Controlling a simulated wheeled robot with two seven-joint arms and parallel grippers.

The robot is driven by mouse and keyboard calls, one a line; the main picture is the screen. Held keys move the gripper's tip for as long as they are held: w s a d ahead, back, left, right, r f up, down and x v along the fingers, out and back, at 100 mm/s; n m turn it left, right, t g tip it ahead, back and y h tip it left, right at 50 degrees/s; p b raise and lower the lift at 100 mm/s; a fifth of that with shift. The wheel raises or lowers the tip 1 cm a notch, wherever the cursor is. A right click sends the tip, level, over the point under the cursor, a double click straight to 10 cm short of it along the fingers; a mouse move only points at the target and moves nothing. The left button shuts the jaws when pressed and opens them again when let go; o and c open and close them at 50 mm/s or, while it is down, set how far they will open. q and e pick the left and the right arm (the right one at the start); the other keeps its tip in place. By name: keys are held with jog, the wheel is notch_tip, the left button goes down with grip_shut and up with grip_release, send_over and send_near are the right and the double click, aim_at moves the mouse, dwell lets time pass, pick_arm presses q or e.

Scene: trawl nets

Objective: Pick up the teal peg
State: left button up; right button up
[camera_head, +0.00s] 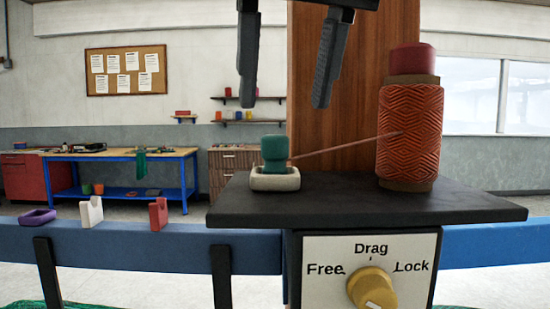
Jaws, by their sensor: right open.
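The teal peg (275,150) stands upright in a small cream-coloured holder (275,179) on the left part of a black shelf. A thin reddish line runs from beside the peg to the orange twine spool on the right. My right gripper (284,101) hangs in from the top with its two dark fingers spread apart. It is empty, and its fingertips show above the peg in the picture, apart from it. My left gripper is not in view.
The orange spool (409,133) stands on the black shelf (345,205) before a wooden post (310,60). A panel (325,282) below has a yellow knob (373,288). Purple, white and red pieces (158,214) sit on the blue rail (130,245) at left.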

aim_at(275, 135)
jog(key=x, duration=0.4)
jog(key=shift+w+a+r, duration=0.15)
jog(key=shift+w+a+f, duration=0.1)
jog(key=shift+w+f, duration=0.1)
jog(key=shift+f, duration=0.3)
jog(key=c, duration=1.1)
jog(key=shift+o, duration=0.2)
jog(key=shift+r, duration=0.1)
